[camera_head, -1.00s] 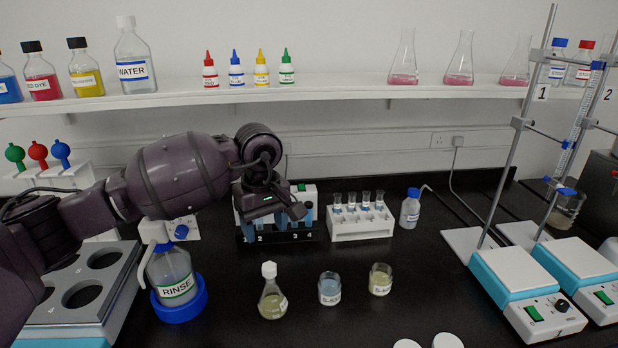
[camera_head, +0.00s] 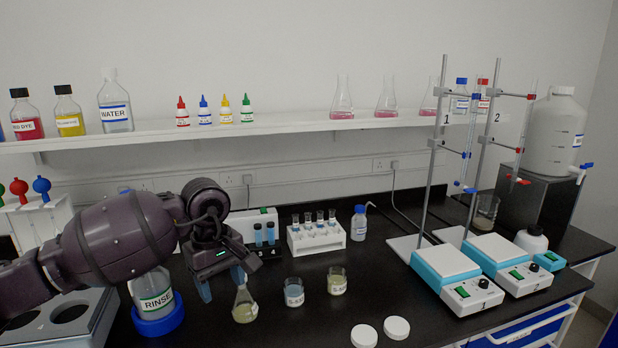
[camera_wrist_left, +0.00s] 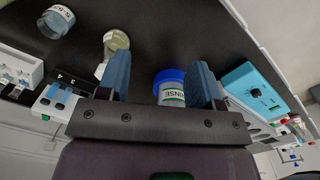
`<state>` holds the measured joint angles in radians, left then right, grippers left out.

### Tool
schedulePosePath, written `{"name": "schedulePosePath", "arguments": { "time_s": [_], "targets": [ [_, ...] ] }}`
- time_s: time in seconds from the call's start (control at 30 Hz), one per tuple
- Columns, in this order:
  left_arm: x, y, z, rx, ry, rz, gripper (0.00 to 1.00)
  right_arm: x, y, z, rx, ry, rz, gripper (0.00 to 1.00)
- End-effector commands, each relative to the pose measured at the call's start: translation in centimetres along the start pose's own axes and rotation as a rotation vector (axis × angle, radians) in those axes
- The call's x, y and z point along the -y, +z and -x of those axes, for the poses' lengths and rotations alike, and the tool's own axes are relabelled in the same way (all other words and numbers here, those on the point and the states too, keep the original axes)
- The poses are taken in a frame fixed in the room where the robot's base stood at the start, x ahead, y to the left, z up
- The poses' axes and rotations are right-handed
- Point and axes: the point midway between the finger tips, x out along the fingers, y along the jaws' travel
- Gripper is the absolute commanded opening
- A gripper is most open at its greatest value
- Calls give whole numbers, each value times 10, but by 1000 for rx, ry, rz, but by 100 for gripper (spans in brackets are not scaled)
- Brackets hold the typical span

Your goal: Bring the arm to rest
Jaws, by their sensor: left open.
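My left gripper (camera_head: 221,284) is in the head view, pointing down over the bench at the end of my dark purple arm. Its blue fingers are spread, with nothing held. It hangs between the RINSE bottle (camera_head: 154,296) and a flask of yellowish liquid (camera_head: 244,306), whose neck it partly overlaps in the picture; contact cannot be told. In the left wrist view, the open fingers (camera_wrist_left: 161,62) show clearly, with the RINSE bottle (camera_wrist_left: 171,92) and its blue ring beyond the gap. My right gripper is not in view.
Two labelled beakers (camera_head: 294,292) (camera_head: 337,281) stand right of the flask. A tube rack (camera_head: 316,237) is behind them. Two hotplate stirrers (camera_head: 457,277) (camera_head: 506,262) with stands are at right. White lids (camera_head: 397,328) lie in front.

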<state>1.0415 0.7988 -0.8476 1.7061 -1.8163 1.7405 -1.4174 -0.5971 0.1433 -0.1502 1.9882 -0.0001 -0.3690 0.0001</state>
Motion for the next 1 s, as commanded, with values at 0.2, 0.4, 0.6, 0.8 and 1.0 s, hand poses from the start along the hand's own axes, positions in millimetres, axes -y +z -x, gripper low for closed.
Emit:
{"name": "schedulePosePath", "arguments": {
  "time_s": [0.2, 0.4, 0.6, 0.8, 1.0],
  "targets": [
    [-8, 52, -43, 278, 102, 96, 60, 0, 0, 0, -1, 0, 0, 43],
    [-16, 108, -67, 623, 201, 270, 60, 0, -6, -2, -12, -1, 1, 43],
    [-22, 158, -72, 1089, 275, 575, 60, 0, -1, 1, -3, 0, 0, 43],
    [-22, 172, -64, 1558, 280, 950, 60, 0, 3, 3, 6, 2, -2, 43],
    [-8, 151, -66, 2018, 219, 1369, 60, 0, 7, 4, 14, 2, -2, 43]
  ]
}}
